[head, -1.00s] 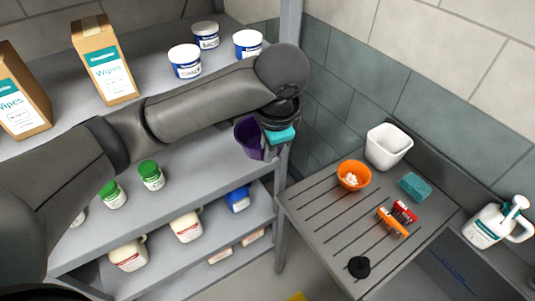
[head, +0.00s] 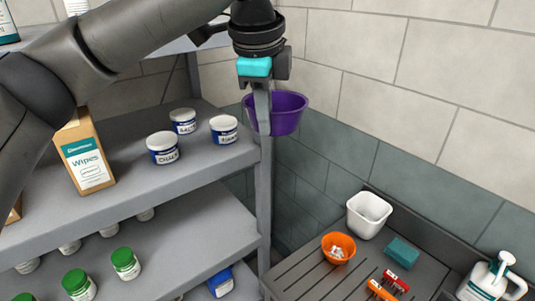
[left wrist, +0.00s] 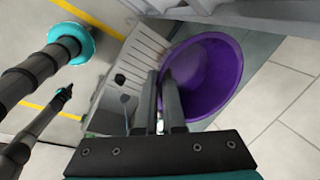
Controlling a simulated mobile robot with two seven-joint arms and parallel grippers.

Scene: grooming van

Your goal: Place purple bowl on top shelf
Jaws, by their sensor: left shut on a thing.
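The purple bowl (head: 287,115) is held in the air by its rim, open side up, near the wall corner in the head view. My left gripper (head: 262,90) points down and is shut on the bowl's near left rim. In the left wrist view the two fingers (left wrist: 172,105) pinch the rim of the bowl (left wrist: 215,75). The upper shelf (head: 185,44) shows only as a strip at the top left, partly hidden behind my left arm. The bowl hangs beside the rack's front post, lower than this shelf in the picture.
The shelf below (head: 180,185) holds white-lidded tubs (head: 164,148) and a wipes box (head: 84,155). The rack post (head: 265,200) stands just below the gripper. On the right, a slatted counter (head: 300,275) carries an orange bowl (head: 338,248) and a white bin (head: 368,214).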

